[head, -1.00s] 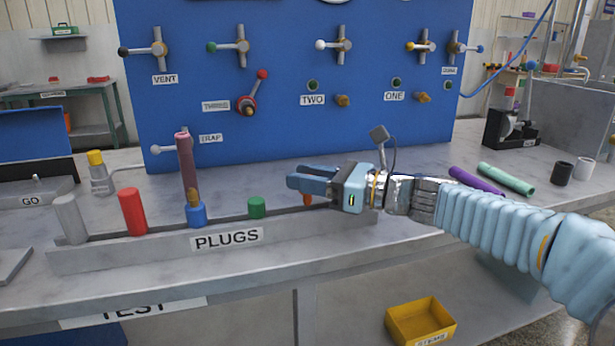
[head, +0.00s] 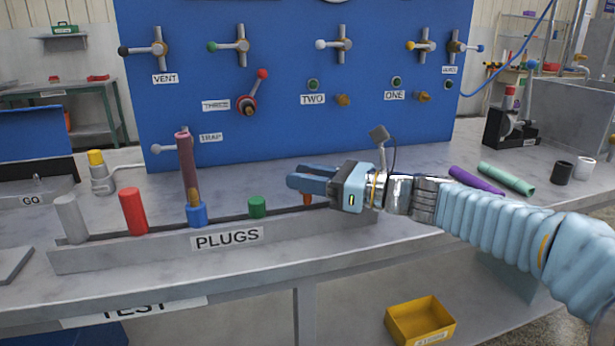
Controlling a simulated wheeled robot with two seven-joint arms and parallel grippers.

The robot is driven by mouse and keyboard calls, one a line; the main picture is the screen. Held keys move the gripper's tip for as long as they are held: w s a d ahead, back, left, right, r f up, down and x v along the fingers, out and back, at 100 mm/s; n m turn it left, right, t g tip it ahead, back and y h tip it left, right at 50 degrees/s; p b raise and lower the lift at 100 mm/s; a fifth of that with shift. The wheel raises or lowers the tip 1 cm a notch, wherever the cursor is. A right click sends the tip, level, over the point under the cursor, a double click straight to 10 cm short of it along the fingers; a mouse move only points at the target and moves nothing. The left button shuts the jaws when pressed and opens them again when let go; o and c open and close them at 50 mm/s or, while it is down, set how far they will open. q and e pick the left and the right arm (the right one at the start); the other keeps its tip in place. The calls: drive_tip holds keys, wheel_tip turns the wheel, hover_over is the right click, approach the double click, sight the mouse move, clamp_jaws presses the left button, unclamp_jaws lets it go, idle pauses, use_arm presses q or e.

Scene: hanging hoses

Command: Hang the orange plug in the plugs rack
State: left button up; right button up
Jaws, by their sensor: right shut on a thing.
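The orange plug (head: 307,199) shows as a small orange piece just below the fingers of my right gripper (head: 296,181), at the right part of the plugs rack. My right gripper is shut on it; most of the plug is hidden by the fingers. The plugs rack (head: 150,253) is a long grey holder with a "PLUGS" label on the bench. I cannot tell whether the orange plug sits fully in its slot. My left gripper is not in view.
The rack also holds a grey plug (head: 71,219), a red plug (head: 133,211), a blue plug (head: 197,214) with a tall mauve piece above it, and a green plug (head: 257,207). A purple tube (head: 476,180) and a green tube (head: 506,178) lie at right. A blue valve panel (head: 300,120) stands behind.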

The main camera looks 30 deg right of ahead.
use_arm(q)
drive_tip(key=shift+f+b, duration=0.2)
drive_tip(key=shift+b, duration=0.1)
idle(0.4)
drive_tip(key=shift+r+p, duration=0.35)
drive_tip(key=shift+p, duration=0.05)
idle(2.2)
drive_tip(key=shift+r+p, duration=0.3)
idle(2.3)
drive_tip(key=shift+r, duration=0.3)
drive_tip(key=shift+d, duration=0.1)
